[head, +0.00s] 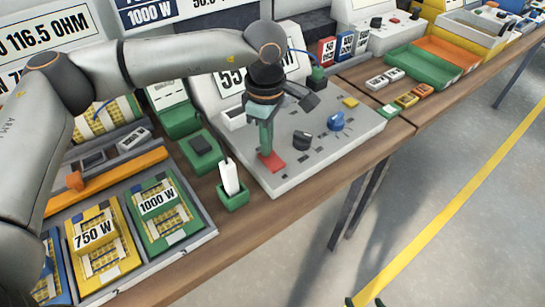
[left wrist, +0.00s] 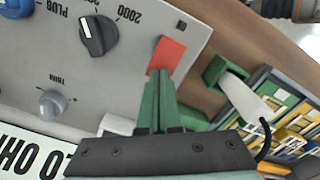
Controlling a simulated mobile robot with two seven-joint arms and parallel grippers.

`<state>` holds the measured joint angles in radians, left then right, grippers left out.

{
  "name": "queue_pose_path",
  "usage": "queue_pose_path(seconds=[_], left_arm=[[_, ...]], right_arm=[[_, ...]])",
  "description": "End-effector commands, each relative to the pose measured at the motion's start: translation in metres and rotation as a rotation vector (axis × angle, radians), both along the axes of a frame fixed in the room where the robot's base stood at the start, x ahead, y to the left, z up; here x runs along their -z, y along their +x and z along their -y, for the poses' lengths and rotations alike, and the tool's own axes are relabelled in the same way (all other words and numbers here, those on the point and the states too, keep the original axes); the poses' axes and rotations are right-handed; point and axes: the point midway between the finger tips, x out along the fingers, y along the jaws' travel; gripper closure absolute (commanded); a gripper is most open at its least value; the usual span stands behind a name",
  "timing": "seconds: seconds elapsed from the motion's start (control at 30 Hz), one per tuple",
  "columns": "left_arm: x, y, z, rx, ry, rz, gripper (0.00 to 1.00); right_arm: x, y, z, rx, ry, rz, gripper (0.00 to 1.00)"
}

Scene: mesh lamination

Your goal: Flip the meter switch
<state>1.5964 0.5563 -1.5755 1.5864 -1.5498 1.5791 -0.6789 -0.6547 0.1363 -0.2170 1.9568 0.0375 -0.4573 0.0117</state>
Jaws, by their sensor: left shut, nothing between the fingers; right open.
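The meter (head: 355,124) is a pale grey sloped panel with knobs and a display on the wooden bench. Its red switch (head: 271,161) is a flat rectangle near the panel's front-left corner; it also shows in the left wrist view (left wrist: 169,54). My left gripper (head: 266,150) points down at the red switch, its green fingers shut together and empty. In the left wrist view the fingertips (left wrist: 160,68) overlap the switch's edge; whether they touch is unclear. Only two green tips of my right gripper (head: 364,302) show at the bottom edge, apart and away from the meter.
A black knob (head: 302,140) and a blue knob (head: 336,121) stand on the panel near my left gripper. A green holder (head: 233,197) with a white piece stands just left of the meter. Open floor is right.

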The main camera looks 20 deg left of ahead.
Motion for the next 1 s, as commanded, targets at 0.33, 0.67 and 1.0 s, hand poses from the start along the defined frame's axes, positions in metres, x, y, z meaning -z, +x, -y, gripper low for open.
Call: queue_pose_path(seconds=[0.33, 0.67, 1.0], left_arm=[[-0.003, 0.000, 0.001, 0.001, -0.001, -0.001, 1.00], [-0.029, 0.000, 0.001, 0.001, -0.001, 0.000, 1.00], [-0.057, 0.000, 0.000, 0.001, -0.001, 0.000, 1.00]], right_arm=[[-0.002, 0.000, 0.000, 0.000, 0.000, 0.000, 0.21], [-0.018, 0.000, 0.000, 0.000, 0.000, 0.000, 0.21], [-0.034, 0.000, 0.000, 0.000, 0.000, 0.000, 0.21]])
